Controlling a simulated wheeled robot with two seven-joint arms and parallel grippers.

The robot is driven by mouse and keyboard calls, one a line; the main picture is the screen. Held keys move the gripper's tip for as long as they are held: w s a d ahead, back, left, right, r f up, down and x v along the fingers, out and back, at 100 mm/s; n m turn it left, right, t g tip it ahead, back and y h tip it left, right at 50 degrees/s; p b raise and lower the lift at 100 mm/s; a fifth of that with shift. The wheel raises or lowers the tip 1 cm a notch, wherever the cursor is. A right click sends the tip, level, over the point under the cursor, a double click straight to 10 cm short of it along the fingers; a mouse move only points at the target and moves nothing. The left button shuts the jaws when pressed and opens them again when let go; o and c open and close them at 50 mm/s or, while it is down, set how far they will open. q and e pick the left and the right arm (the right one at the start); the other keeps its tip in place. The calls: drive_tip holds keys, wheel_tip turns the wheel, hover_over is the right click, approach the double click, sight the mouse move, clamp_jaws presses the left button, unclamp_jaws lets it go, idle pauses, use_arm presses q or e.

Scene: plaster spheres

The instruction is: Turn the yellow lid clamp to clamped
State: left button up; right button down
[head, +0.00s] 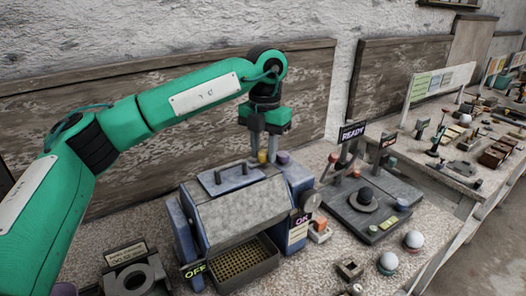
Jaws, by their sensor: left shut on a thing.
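The yellow lid clamp (262,157) is a small yellow piece at the back of the blue-grey box machine (240,212), near its right end. My left gripper (262,161) comes down on it from above, fingers pointing down, and is shut on it. The fingers hide part of the clamp, so its exact turn is hard to tell. The machine's grey lid (225,182) with two short pegs lies on top. My right gripper is not in view.
A purple knob (283,157) stands close to the right of the clamp. A perforated tray (245,264) sits in front of the machine. A dark plate with a READY sign (352,131) is to the right. White spheres (414,239) stand near the front edge.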

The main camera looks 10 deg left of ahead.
use_arm(q)
drive_tip(key=shift+w+r, duration=0.1)
drive_tip(key=shift+r, duration=0.05)
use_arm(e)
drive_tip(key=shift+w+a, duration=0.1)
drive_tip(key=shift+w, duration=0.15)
use_arm(q)
drive_tip(key=o, duration=0.8)
drive_tip(key=shift+o, duration=0.8)
drive_tip(key=shift+w+d, duration=0.1)
drive_tip(key=shift+d, duration=0.05)
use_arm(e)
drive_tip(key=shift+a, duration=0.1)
use_arm(q)
drive_tip(key=shift+r, duration=0.15)
wheel_tip(320, 180, up, 9)
drive_tip(key=b, duration=0.2)
wheel_tip(320, 180, up, 4)
hover_over(266, 151)
drive_tip(key=shift+w+r+p, duration=0.1)
drive_tip(key=shift+w+p, duration=0.15)
drive_tip(key=shift+p, duration=0.15)
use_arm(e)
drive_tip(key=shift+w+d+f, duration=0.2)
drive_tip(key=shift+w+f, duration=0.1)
